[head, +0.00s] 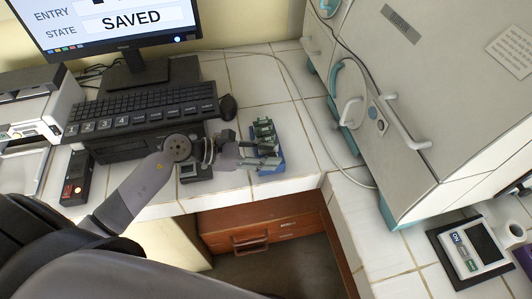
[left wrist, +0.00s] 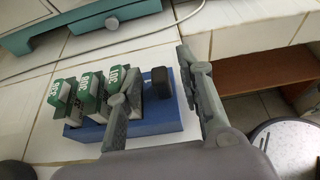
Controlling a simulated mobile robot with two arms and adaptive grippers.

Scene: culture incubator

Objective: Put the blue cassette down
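A blue block-like holder (left wrist: 152,127) lies on the white tiled counter; it also shows in the head view (head: 268,172) near the counter's front edge. Several green-topped pieces with white lettering (left wrist: 90,92) stand in a row in it, with a black-topped piece (left wrist: 161,82) at its right end. I cannot make out a separate blue cassette. My left gripper (head: 276,156) is over the holder. In the left wrist view its fingers (left wrist: 160,60) are wide apart, with the black-topped piece between them and no clear grip on anything. My right gripper is not in view.
A keyboard (head: 140,107), mouse (head: 228,107) and monitor (head: 110,25) are behind and left. A grey incubator (head: 430,95) with handles stands right. A cable (head: 305,110) crosses the tiles. A wooden drawer (head: 250,238) is below the counter edge.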

